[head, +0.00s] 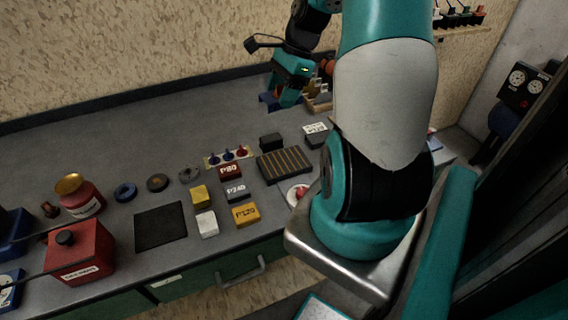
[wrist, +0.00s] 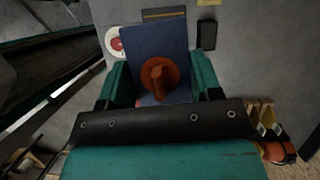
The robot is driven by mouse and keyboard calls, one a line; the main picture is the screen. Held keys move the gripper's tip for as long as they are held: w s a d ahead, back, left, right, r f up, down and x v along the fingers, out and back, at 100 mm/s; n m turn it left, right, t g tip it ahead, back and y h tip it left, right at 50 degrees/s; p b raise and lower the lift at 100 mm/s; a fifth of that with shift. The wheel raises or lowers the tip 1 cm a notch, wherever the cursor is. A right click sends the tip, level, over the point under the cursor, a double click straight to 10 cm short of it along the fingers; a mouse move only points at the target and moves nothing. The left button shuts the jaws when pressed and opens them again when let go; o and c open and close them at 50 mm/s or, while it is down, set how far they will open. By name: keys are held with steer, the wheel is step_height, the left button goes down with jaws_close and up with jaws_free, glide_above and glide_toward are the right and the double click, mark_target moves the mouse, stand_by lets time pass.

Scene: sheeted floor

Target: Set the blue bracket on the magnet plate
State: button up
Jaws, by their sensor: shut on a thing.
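The blue bracket (head: 267,102) is in my gripper (head: 282,98), which is shut on it above the back of the bench. In the wrist view the bracket (wrist: 148,42) shows as a flat blue face between the two teal fingers of my gripper (wrist: 161,80). A round orange-brown part with a stub shows in front of that face; I cannot tell whether it belongs to the bracket. The magnet plate appears to be the dark slab with gold stripes (head: 284,164), lying apart from and nearer than the gripper. In the wrist view the bracket mostly hides this plate (wrist: 164,13).
A black block (head: 270,141), a labelled dark block (head: 316,139) and a white dish with a red item (head: 297,193) stand around the plate. Labelled blocks (head: 237,190) lie to its left. A wooden rack (head: 319,103) is beside my gripper. The bench's back left is clear.

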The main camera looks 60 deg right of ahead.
mark_target(281, 162)
steer(key=shift+s+d+m, duration=0.2)
steer(key=shift+s+m, duration=0.1)
steer(key=shift+m, duration=0.1)
step_height(281, 162, down, 20)
steer(key=shift+d+r+p, duration=0.1)
steer(key=shift+r+p, duration=0.1)
steer(key=shift+p, duration=0.8)
steer(key=shift+f, duration=0.1)
steer(key=o, duration=1.1)
steer(key=shift+c, duration=0.2)
steer(key=shift+s, duration=0.1)
